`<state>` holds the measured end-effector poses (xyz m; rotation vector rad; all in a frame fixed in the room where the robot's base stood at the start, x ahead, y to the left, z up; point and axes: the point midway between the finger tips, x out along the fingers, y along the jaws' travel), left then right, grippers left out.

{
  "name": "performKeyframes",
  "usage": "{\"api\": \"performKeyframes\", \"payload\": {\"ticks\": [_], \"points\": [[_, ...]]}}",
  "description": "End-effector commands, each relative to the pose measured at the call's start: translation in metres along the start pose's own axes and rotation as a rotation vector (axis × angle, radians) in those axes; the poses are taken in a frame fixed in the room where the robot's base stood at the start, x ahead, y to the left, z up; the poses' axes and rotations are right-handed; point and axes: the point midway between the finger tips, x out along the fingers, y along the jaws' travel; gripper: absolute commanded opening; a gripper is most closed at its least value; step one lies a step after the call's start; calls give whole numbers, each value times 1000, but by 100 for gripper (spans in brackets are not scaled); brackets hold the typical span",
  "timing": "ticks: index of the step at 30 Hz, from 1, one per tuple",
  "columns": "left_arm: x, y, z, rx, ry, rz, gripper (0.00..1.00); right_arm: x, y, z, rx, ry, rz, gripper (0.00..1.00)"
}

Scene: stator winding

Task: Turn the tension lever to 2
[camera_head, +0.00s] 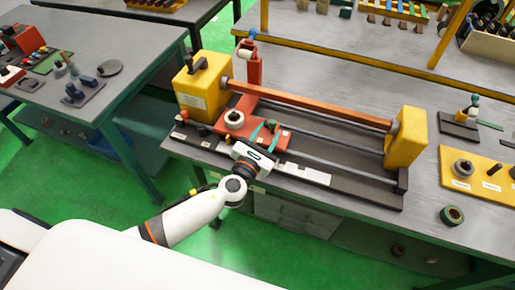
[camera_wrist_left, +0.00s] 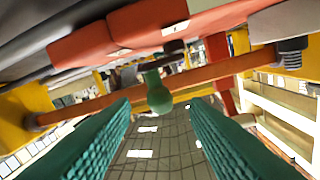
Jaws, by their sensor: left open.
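The winding machine has a red carriage (camera_head: 222,122) that bears a grey round part (camera_head: 234,119). My left gripper (camera_head: 265,135) is at the carriage's near right side, with its teal fingers pointing toward it. In the left wrist view, a small lever with a green knob (camera_wrist_left: 158,96) hangs below a red block (camera_wrist_left: 150,22). My left gripper (camera_wrist_left: 160,112) is open, with one finger on each side of the knob and visible gaps between. In the head view the fingers and wrist largely hide the lever. The scale markings cannot be read. My right gripper is not in view.
A long orange-red bar (camera_head: 310,103) runs between two yellow end blocks, left (camera_head: 203,88) and right (camera_head: 406,140). A grey rod lies parallel to it. Bare bench lies behind the machine.

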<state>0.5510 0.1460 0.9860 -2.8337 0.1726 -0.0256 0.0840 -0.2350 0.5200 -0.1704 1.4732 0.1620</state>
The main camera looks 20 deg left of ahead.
Motion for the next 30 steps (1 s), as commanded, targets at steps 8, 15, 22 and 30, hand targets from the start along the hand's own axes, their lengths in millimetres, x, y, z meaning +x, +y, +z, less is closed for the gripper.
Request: {"api": "performKeyframes", "payload": {"ticks": [8, 15, 22, 30], "points": [[-55, 1, 2, 0, -1, 1, 42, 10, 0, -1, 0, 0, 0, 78], [-72, 0, 0, 0, 1, -1, 42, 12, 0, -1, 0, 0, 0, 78], [-72, 0, 0, 0, 1, -1, 42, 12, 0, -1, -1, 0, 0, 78], [-72, 0, 0, -5, 0, -2, 42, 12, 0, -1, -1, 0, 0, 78]]}}
